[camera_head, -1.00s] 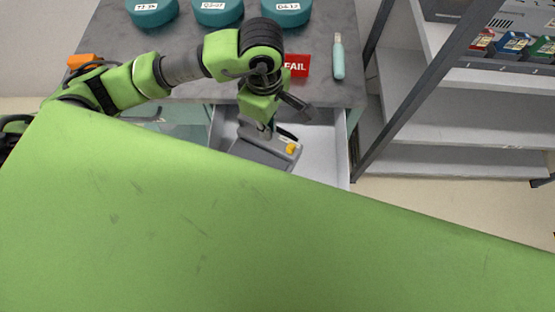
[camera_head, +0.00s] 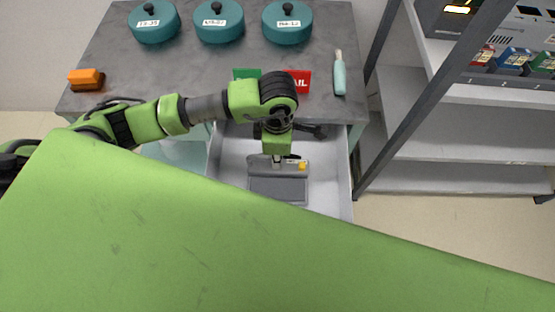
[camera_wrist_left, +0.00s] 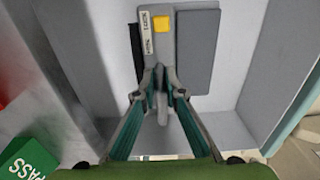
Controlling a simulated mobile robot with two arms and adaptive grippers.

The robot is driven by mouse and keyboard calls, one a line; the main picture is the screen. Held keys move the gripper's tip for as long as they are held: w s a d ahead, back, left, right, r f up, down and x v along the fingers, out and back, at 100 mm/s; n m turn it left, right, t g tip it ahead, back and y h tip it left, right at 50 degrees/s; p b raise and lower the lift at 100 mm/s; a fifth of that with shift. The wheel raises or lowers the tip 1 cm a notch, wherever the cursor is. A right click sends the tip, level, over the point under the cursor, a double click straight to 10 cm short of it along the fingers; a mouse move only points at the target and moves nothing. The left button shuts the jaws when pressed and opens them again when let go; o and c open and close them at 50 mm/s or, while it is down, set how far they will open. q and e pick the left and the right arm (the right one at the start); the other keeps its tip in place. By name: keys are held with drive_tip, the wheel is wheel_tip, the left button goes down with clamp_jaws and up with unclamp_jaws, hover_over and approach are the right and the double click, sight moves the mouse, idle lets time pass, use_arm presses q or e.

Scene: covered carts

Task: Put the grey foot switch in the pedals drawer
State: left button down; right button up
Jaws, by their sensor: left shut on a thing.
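The grey foot switch (camera_head: 278,188) has a dark flat pedal, a lighter raised end and a yellow button. It is within the outline of the open white drawer (camera_head: 332,175), roughly square with its walls. My left gripper (camera_head: 277,161) is shut on its raised end, from above. The wrist view shows the fingers (camera_wrist_left: 159,78) closed at the edge of the foot switch (camera_wrist_left: 194,52), with the drawer floor (camera_wrist_left: 215,125) around it. I cannot tell whether the switch touches the floor. The drawer's front is hidden by a green surface. My right gripper is out of view.
Above the drawer, the grey tabletop (camera_head: 200,75) holds several teal lidded pots (camera_head: 219,25), an orange block (camera_head: 86,78), green and red signs (camera_head: 298,82) and a pale teal bottle (camera_head: 340,76). A metal shelf (camera_head: 440,135) stands right. A large green surface (camera_head: 200,240) fills the foreground.

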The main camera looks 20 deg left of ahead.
use_arm(q)
wheel_tip(320, 180, down, 2)
drive_tip(key=shift+f, duration=0.45)
drive_tip(key=c, duration=2.1)
unclamp_jaws()
drive_tip(key=shift+r, duration=0.15)
wheel_tip(320, 180, up, 11)
drive_tip(key=shift+r+b, duration=0.1)
drive_tip(key=shift+b, duration=0.55)
drive_tip(key=shift+r, duration=0.4)
